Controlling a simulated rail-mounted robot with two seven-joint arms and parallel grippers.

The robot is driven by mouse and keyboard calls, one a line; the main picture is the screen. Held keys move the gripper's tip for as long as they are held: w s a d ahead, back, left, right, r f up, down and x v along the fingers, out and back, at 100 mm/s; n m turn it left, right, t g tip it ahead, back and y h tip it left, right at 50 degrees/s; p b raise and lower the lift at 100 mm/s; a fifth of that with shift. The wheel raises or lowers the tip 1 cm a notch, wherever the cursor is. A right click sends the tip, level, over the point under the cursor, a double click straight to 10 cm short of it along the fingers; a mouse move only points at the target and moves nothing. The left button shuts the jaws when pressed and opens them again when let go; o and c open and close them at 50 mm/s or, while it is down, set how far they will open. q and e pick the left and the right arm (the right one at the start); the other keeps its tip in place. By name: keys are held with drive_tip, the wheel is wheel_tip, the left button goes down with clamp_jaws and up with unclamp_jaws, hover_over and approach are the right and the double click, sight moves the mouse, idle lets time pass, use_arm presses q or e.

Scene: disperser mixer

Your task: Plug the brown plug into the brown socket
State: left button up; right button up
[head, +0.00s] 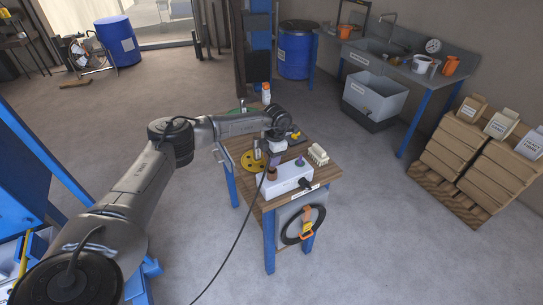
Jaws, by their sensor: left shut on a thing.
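A white socket box (291,179) lies on the small wooden work table. A small brown piece (271,174), which looks like the brown plug, shows at the box's left end. My left gripper (274,157) reaches down from above right over this piece and is shut on it. The fingertips are small and partly hidden. I cannot tell whether the plug is in the brown socket or just above it; the socket itself is not clearly visible. A purple piece (300,161) stands at the box's back right. My right gripper is not in view.
A black cable (238,235) hangs from the table's left side to the floor. A yellow disc (252,161) and a pale ribbed block (317,155) lie near the box. A black coil (303,225) hangs on the table's front. The floor around is mostly clear.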

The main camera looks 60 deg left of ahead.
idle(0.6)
use_arm(q)
drive_tip(key=shift+p, duration=0.3)
idle(0.4)
drive_tip(key=shift+p, duration=0.3)
idle(0.5)
drive_tip(key=shift+p, duration=0.3)
idle(0.4)
drive_tip(key=shift+f+b, duration=0.4)
drive_tip(key=shift+f, duration=0.35)
drive_tip(key=shift+f+b, duration=0.4)
drive_tip(key=shift+f, duration=0.4)
